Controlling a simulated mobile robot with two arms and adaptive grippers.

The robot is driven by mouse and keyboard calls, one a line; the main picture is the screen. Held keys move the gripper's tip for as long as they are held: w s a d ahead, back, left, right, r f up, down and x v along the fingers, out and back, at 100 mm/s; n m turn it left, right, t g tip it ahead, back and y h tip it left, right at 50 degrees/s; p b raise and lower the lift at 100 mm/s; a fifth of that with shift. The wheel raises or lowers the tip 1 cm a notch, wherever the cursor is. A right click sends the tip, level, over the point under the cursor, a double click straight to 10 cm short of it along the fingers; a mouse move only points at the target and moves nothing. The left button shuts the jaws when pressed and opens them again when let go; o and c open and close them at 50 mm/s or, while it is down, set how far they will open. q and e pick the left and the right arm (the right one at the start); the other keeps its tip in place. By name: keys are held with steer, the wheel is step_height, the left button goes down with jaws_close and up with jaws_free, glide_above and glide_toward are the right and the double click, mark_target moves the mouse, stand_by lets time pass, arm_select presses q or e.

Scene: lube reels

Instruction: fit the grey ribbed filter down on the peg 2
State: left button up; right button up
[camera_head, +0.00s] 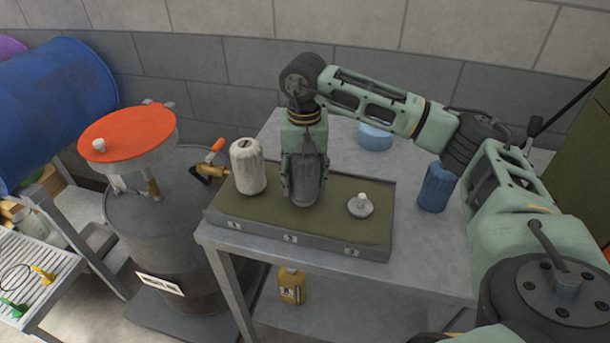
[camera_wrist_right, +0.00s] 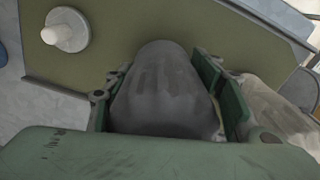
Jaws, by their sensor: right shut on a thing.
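My right gripper (camera_head: 305,192) points down over the middle of the green-topped tray (camera_head: 330,222). It is shut on the grey ribbed filter (camera_head: 307,184), which is upright between its fingers. In the right wrist view the filter (camera_wrist_right: 162,92) sits between the two green finger pads. The filter is at the tray's middle place, behind the label that reads 2. Peg 2 is hidden, and I cannot tell whether the filter's bottom touches the tray. My left gripper is not in view.
A white filter (camera_head: 247,167) stands left of my gripper, close beside it. A bare peg on a round base (camera_head: 361,205) is at the tray's right. A blue filter (camera_head: 436,187) and a light blue round thing (camera_head: 375,137) are on the grey table (camera_head: 425,250).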

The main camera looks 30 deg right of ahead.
steer(key=shift+f+b, duration=0.45)
steer(key=shift+f, duration=0.2)
steer(key=o, duration=1.4)
step_height(320, 180, up, 12)
steer(key=shift+r, duration=0.1)
